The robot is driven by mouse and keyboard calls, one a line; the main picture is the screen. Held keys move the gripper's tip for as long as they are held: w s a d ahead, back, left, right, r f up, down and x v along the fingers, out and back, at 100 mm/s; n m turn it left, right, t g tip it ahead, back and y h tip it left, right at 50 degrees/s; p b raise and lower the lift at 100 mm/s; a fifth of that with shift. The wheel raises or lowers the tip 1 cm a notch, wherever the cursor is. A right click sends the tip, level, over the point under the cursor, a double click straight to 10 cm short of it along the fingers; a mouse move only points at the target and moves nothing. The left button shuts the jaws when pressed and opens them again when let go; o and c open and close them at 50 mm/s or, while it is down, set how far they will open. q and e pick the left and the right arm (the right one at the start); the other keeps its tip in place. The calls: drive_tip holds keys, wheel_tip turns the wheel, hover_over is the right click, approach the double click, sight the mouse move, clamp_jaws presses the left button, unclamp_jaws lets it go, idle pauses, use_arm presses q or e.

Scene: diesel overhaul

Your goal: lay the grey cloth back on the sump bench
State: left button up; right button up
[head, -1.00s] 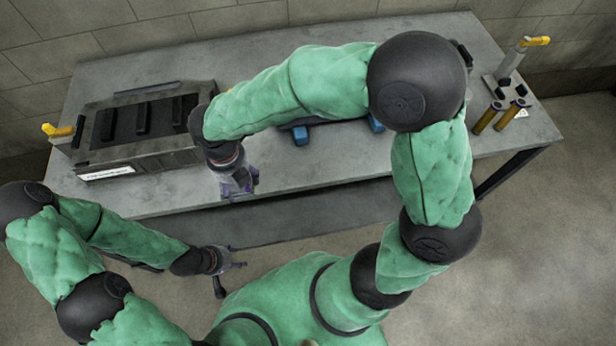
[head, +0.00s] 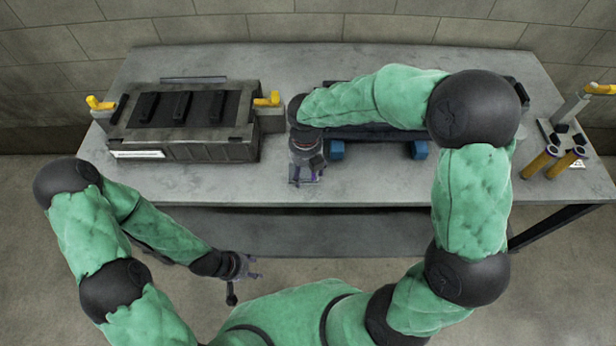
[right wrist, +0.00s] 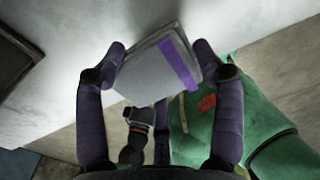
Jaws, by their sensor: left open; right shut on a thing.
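The grey cloth (right wrist: 153,72), a flat folded pad with a purple stripe, is between the fingers of my right gripper (right wrist: 159,50) in the right wrist view. That gripper is shut on it. In the head view my right gripper (head: 306,175) is over the front edge of the bench (head: 225,188), right of the dark case. The cloth is mostly hidden there. I cannot tell whether it touches the bench top. My left gripper (head: 240,272) is open and empty, low in front of the bench.
A dark ribbed case (head: 185,148) with yellow-handled clamps (head: 268,99) stands on the left. A dark part on blue blocks (head: 337,150) is partly hidden behind my right arm. Bare bench top shows along the front.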

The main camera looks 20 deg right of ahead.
sight(308, 171)
drive_tip(key=f, duration=0.1)
drive_tip(key=f+b, duration=0.1)
drive_tip(key=f, duration=0.1)
drive_tip(key=shift+w+d+f, duration=0.25)
drive_tip(key=shift+d+f, duration=0.05)
drive_tip(key=shift+d, duration=0.1)
drive_tip(key=shift+f, duration=0.15)
drive_tip(key=shift+f, duration=0.15)
drive_tip(key=o, duration=1.1)
wheel_tip(308, 171, up, 12)
drive_tip(key=p, duration=0.3)
drive_tip(key=shift+p, duration=0.4)
